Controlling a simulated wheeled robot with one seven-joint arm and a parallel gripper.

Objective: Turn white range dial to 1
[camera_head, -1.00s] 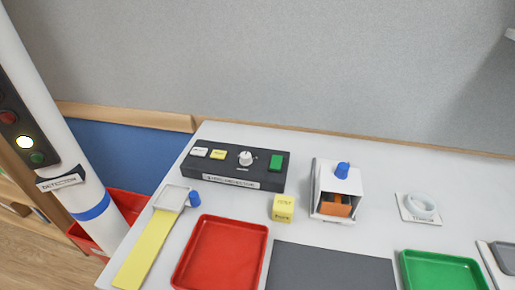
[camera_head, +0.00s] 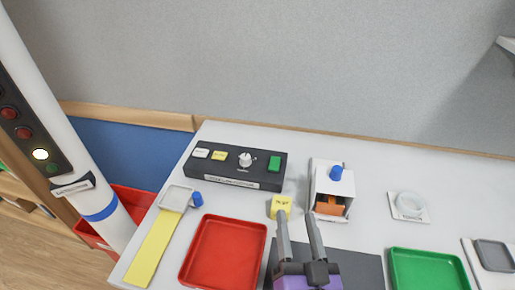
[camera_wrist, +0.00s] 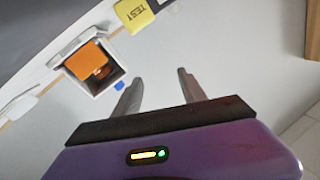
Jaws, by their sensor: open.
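The white range dial (camera_head: 245,159) sits on the dark control box (camera_head: 232,179) at the back left of the table, between a yellow button (camera_head: 219,155) and a green button (camera_head: 275,163). The number its pointer faces is too small to read. My gripper (camera_head: 298,219) is open and empty, with its fingers over the table in front of the yellow test block (camera_head: 280,205), to the right of and nearer than the dial. In the wrist view my gripper (camera_wrist: 158,80) has both fingers apart with nothing between them. The dial is not in the wrist view.
A white housing (camera_head: 333,172) with a blue knob and orange insert stands right of the box. A red tray (camera_head: 238,281), a dark mat (camera_head: 362,262), a green tray (camera_head: 430,284) and a ring on a pad (camera_head: 408,206) lie on the table. A blue knob (camera_head: 197,198) stands left.

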